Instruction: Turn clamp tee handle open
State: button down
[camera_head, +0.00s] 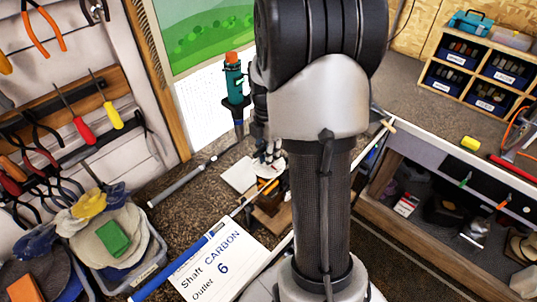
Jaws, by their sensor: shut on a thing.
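My gripper (266,152) is small in view, just left of my arm, low over the bench by the clamp. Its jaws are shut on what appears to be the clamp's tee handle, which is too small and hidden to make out. Below it is the clamp area, with a brown block (272,212) partly behind my arm. A golf club with a blue grip (180,268) runs diagonally from the lower left towards this block, and my arm covers part of its line. How far the handle is turned cannot be seen.
A white card (215,262) reads "Shaft CARBON Outlet 6". Bins with discs and gloves (110,235) stand at left. A tool rack (60,110) hangs on the left wall. A drawer organiser (475,75) stands at right.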

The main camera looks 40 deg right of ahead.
jog(key=c, duration=1.6)
grip_release()
notch_tip(320, 180, up, 12)
jog(key=shift+w+r, duration=0.1)
jog(key=shift+w, duration=0.05)
jog(key=s+a+f+m+t+b, duration=0.1)
jog(key=s+a+f+m+b, duration=0.2)
jog(key=a, duration=0.4)
jog(key=s+a+m+t+b, duration=0.1)
jog(key=s+a+m+b, duration=0.2)
jog(key=a+m+b, duration=0.4)
jog(key=s+a+f+m+t+b, duration=0.3)
jog(key=s+a+f+m+b, duration=0.3)
jog(key=s+a+f, duration=0.3)
jog(key=shift+a+f+m, duration=0.3)
jog(key=shift+f+m, duration=0.05)
jog(key=shift+m, duration=0.25)
